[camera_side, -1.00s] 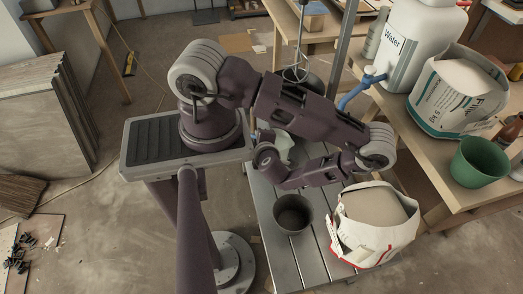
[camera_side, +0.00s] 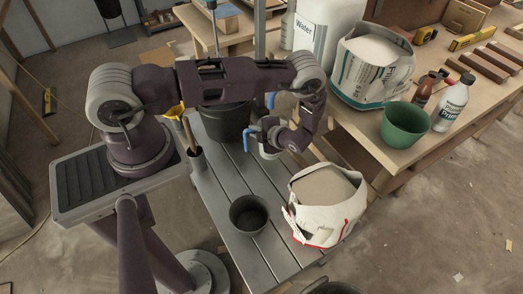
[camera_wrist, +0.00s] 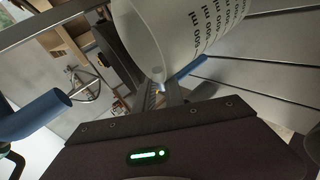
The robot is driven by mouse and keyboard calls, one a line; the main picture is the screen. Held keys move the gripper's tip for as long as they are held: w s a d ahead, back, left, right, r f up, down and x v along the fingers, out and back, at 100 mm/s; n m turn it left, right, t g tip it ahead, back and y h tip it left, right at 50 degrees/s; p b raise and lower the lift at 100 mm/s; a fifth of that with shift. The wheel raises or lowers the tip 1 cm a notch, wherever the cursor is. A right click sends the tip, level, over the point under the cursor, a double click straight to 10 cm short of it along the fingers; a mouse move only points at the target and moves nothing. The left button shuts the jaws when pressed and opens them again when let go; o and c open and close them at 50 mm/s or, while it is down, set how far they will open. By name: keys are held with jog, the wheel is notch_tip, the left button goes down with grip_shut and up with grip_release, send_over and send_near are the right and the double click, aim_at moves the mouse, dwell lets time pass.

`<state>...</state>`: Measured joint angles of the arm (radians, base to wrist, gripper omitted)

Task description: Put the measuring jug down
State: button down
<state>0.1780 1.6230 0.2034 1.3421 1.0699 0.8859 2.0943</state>
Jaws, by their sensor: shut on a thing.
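The measuring jug (camera_wrist: 185,30) is pale and translucent, with dark ml markings, and fills the top of the wrist view. My gripper (camera_wrist: 163,88) is shut on it at the near side, where a small blue part (camera_wrist: 192,70) shows. In the side view my gripper (camera_side: 262,132) is over the slatted metal table. Only a little of the jug (camera_side: 268,152) shows there, beneath my wrist. The jug's base is hidden, so I cannot tell whether it touches the table (camera_side: 228,205).
A dark pot (camera_side: 249,214) and an open white bag (camera_side: 325,205) stand on the slatted table. A black bucket (camera_side: 226,122) is behind. A water canister (camera_side: 322,30), a filler bag (camera_side: 372,70) and a green pot (camera_side: 404,124) stand on the wooden bench.

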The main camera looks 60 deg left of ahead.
notch_tip(320, 180, down, 6)
jog(key=shift+r, duration=0.2)
jog(key=shift+f, duration=0.15)
jog(key=c, duration=1.3)
grip_release()
